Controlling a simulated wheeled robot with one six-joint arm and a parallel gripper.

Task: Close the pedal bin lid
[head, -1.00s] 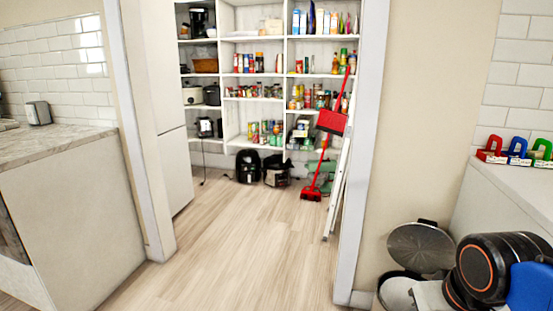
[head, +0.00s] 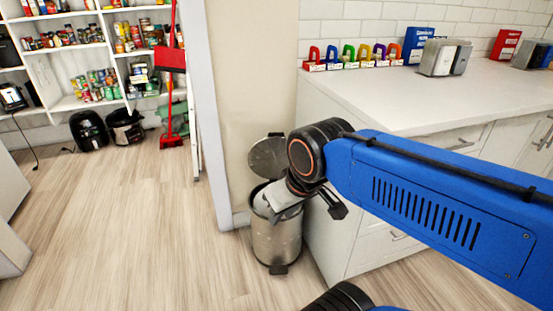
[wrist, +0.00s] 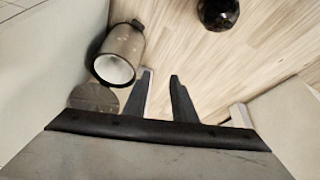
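The pedal bin (head: 275,243) is a metal cylinder standing on the floor between the wall end and the white counter. Its round lid (head: 266,156) is raised, tilted up at the back of the rim. The wrist view shows the bin (wrist: 125,43) left of the fingers, with its pale inside visible and its lid (wrist: 94,97) hinged open. My gripper (wrist: 160,75) is open and empty, its two dark fingers apart. In the head view my wrist and gripper hang over and in front of the bin's right side, hiding part of its rim.
The wall edge (head: 207,120) is just left. Shelving and a red broom (head: 171,110) stand farther left. Floor in front is clear.

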